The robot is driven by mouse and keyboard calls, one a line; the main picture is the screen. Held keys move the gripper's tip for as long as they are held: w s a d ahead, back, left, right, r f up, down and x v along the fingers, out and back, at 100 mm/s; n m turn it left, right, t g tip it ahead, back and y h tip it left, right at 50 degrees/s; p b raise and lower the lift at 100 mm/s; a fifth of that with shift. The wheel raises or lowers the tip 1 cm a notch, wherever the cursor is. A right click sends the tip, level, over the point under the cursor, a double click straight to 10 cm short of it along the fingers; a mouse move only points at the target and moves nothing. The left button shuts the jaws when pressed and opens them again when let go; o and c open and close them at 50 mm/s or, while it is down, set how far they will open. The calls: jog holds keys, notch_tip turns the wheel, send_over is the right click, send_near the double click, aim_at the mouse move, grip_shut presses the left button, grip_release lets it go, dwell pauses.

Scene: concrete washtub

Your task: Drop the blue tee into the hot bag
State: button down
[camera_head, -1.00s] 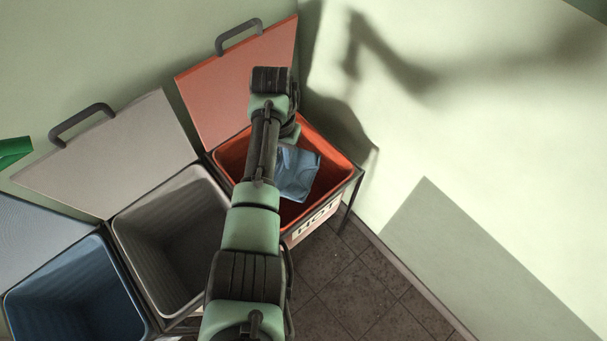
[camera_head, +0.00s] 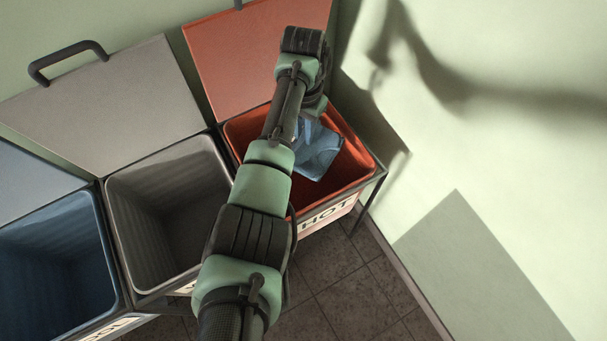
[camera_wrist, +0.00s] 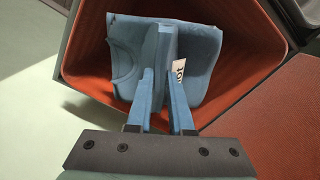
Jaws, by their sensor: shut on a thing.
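The blue tee (camera_head: 318,150) hangs folded over the mouth of the red bag marked HOT (camera_head: 358,182). In the wrist view the tee (camera_wrist: 203,62) shows its neckline at the left and a small white printed patch. My gripper (camera_wrist: 160,75) is shut on a pinched fold of the tee, and the red bag's inner wall (camera_wrist: 85,60) surrounds it. In the head view my arm covers the gripper's fingers and part of the tee. I cannot tell how deep the tee hangs or whether it touches the bag.
A grey bin (camera_head: 150,235) and a blue bin (camera_head: 50,260) stand open to the left of the red bag. Their lids are raised against the wall, as is the red lid (camera_head: 255,55). A pale green wall (camera_head: 480,150) rises at the right. Dark tiles cover the floor (camera_head: 350,280).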

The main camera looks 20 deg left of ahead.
jog(key=shift+f, duration=0.2)
jog(key=c, duration=0.7)
grip_release()
jog(key=shift+c, duration=0.2)
notch_tip(320, 180, up, 13)
jog(key=p, duration=0.3)
